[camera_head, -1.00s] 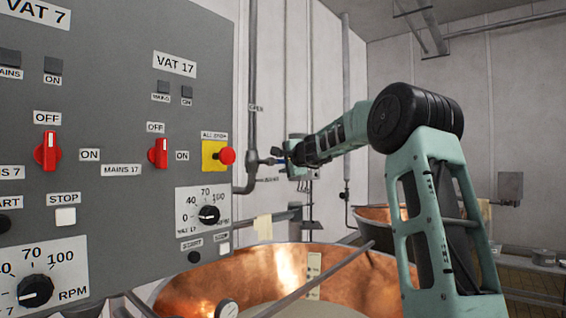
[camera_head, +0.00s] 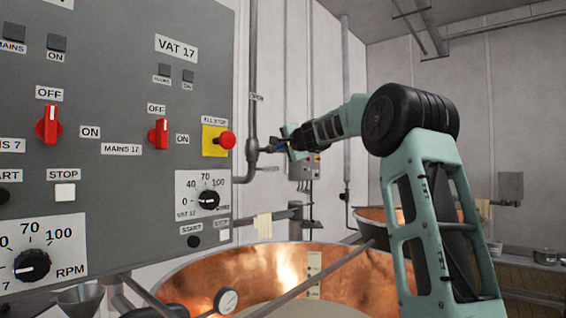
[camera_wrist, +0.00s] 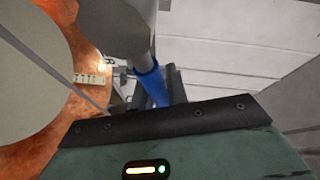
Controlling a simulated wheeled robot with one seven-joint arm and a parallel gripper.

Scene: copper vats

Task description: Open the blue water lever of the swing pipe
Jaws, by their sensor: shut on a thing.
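The blue water lever (camera_wrist: 150,87) shows in the wrist view, running up from between my gripper's fingers to a grey pipe (camera_wrist: 132,38). In the head view the lever (camera_head: 279,147) is a small blue spot by a valve on the vertical grey pipe (camera_head: 252,148), just right of the control panel. My gripper (camera_head: 285,142) is at the lever, shut on it.
The grey control panel (camera_head: 120,60) with red switches and a red stop button (camera_head: 227,140) fills the left. A copper vat (camera_head: 260,272) stands below, with a bar across it. A grey wall box (camera_head: 304,170) is behind my gripper.

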